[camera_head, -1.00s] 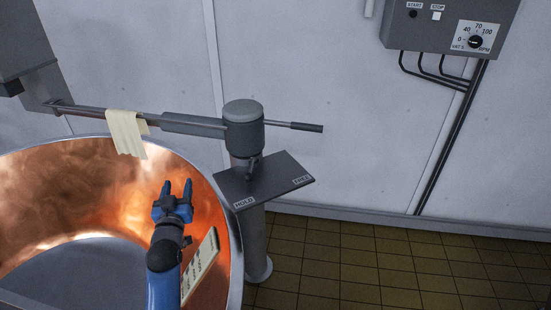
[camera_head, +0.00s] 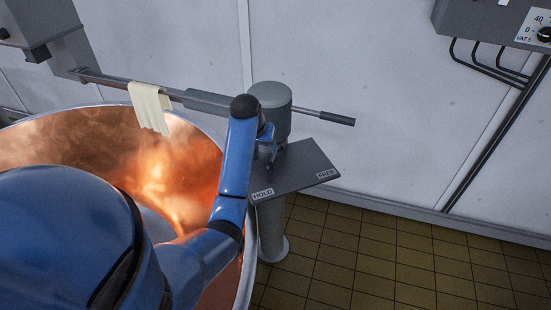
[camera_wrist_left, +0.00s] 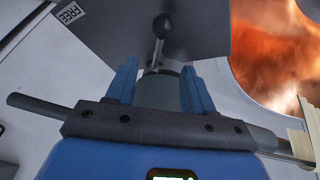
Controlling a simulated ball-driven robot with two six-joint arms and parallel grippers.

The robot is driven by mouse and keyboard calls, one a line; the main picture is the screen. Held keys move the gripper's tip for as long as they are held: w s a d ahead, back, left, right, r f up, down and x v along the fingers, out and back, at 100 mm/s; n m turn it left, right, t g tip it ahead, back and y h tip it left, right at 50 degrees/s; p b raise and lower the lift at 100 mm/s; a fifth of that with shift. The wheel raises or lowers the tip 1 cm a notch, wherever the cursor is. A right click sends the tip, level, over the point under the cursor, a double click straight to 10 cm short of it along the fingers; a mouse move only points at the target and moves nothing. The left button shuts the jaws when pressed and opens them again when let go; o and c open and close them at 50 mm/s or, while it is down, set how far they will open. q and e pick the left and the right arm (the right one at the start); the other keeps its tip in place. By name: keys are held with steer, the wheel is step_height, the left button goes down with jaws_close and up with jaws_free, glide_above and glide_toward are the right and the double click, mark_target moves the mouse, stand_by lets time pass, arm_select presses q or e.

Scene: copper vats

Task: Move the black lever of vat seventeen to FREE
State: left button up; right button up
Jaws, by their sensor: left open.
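The black lever (camera_wrist_left: 158,42) shows in the left wrist view with a round knob, rising from the grey plate. In the head view it is largely hidden behind my arm. The plate (camera_head: 295,168) carries a HOLD label (camera_head: 262,194) at its left and a FREE label (camera_head: 326,174) at its right; FREE also shows in the wrist view (camera_wrist_left: 69,13). My left gripper (camera_wrist_left: 160,75) is open, with the lever beyond and between its fingertips, apparently not touching it. In the head view this gripper (camera_head: 268,138) is beside the grey post head. My right gripper is not in view.
The copper vat (camera_head: 100,125) lies left of the plate, under my arm. A horizontal bar (camera_head: 205,100) with a cream cloth (camera_head: 150,108) crosses above it; its handle (camera_head: 335,118) sticks out right. A control box (camera_head: 490,22) hangs on the wall. The tiled floor at right is clear.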

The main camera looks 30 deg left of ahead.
mark_target(271, 161)
arm_select(q)
steer(key=p+x, duration=0.1)
steer(key=x, duration=0.9)
steer(key=shift+f, duration=0.4)
jaws_close()
